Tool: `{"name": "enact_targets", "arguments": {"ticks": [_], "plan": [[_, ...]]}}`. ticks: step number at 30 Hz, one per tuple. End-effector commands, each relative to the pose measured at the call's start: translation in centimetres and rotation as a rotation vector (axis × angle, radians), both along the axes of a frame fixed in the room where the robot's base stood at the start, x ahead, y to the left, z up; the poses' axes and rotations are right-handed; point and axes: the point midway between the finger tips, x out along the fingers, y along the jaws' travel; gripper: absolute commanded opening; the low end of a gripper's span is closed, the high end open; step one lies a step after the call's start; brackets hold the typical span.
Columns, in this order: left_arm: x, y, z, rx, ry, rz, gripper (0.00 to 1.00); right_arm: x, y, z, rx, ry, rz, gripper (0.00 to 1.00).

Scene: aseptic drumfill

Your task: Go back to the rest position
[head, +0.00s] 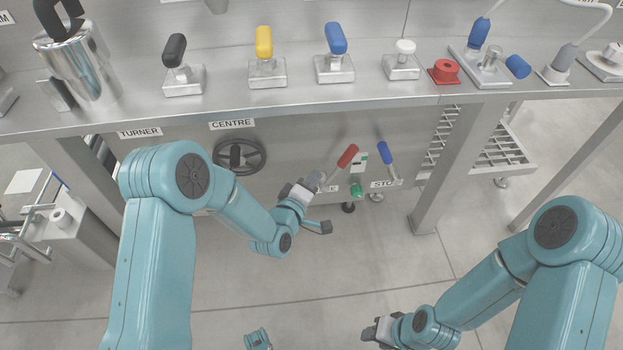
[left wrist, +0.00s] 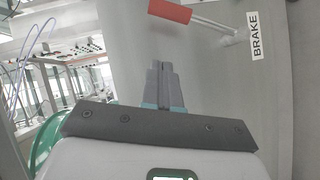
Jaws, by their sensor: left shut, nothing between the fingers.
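My left gripper (head: 316,180) is in front of the panel under the steel counter, close to the red-handled lever (head: 348,156). In the left wrist view its two fingers (left wrist: 162,68) are together with nothing between them. The red handle (left wrist: 170,11) shows there above the fingertips, apart from them, beside a BRAKE label (left wrist: 255,36). My right gripper (head: 375,331) is low in the head view, over the floor and away from the panel. Its fingers are too small and dark to read.
The steel counter (head: 225,107) carries black, yellow, blue and white handles and a shiny metal vessel (head: 78,66). Below it are a handwheel (head: 239,155), a blue lever (head: 386,155) and a green knob (head: 356,191). A counter leg (head: 458,165) stands right. Floor between my arms is clear.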

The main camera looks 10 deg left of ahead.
Motion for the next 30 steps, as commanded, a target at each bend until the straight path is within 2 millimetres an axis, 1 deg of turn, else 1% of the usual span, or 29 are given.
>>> {"name": "enact_targets", "arguments": {"ticks": [15, 17, 19, 20, 21, 23, 24, 26, 27, 29, 30], "plan": [[-0.3, 0.3, 0.0, -0.001, 0.001, 0.001, 0.0, 0.0, 0.0, 0.0, 0.0, 0.0, 0.0, 0.43], [-0.2, 0.9, -0.2, 0.0, 0.005, 0.013, 0.0, 0.0, 0.0, 0.0, 0.0, 0.0, 0.0, 0.43], [-0.5, 2.7, -1.1, 0.0, 0.027, 0.046, 0.0, 0.0, 0.0, 0.0, 0.0, 0.0, 0.0, 0.43], [-1.2, 3.6, -2.0, 0.0, 0.059, 0.06, 0.0, 0.0, 0.0, 0.0, 0.0, 0.0, 0.0, 0.43], [-2.6, 4.5, -3.6, 0.01, 0.126, 0.069, 0.0, 0.0, 0.0, 0.0, 0.0, 0.0, 0.0, 0.43], [-5.5, 5.4, -6.7, 0.062, 0.263, 0.055, 0.0, 0.0, 0.0, 0.0, 0.0, 0.0, 0.0, 0.43], [-7.9, 5.8, -8.8, 0.119, 0.361, 0.022, 0.0, 0.0, 0.0, 0.0, 0.0, 0.0, 0.0, 0.43], [-11.7, 5.9, -11.5, 0.205, 0.499, -0.048, 0.0, 0.0, 0.0, 0.0, 0.0, 0.0, 0.0, 0.43], [-14.1, 5.8, -12.8, 0.257, 0.575, -0.105, 0.0, 0.0, 0.0, 0.0, 0.0, 0.0, 0.0, 0.43], [-17.5, 5.6, -14.3, 0.324, 0.676, -0.196, 0.0, 0.0, 0.0, 0.0, 0.0, 0.0, 0.0, 0.43], [-19.7, 5.4, -15.0, 0.364, 0.732, -0.263, 0.0, 0.0, 0.0, 0.0, 0.0, 0.0, 0.0, 0.43]]}}
